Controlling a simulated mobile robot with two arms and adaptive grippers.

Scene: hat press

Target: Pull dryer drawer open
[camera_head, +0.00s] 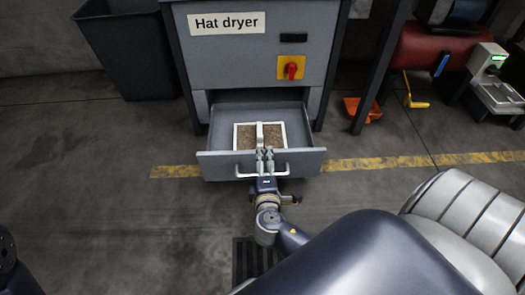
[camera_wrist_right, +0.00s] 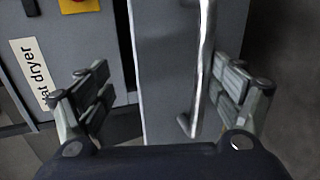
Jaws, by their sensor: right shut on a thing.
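The hat dryer (camera_head: 230,55) is a grey cabinet with a "Hat dryer" label. Its drawer (camera_head: 221,168) stands pulled out at the bottom, with the inside visible. A silvery bar handle (camera_head: 284,174) runs along the drawer front; in the right wrist view the handle (camera_wrist_right: 204,75) passes between the fingers. My left gripper is not in view.
A white-framed tray (camera_head: 237,138) with a brown inside lies in the drawer. A dark bin (camera_head: 125,50) stands left of the dryer. A red machine (camera_head: 432,45) and an orange pedal (camera_head: 360,110) are at right. A yellow line (camera_head: 400,161) crosses the floor, which is clear at left.

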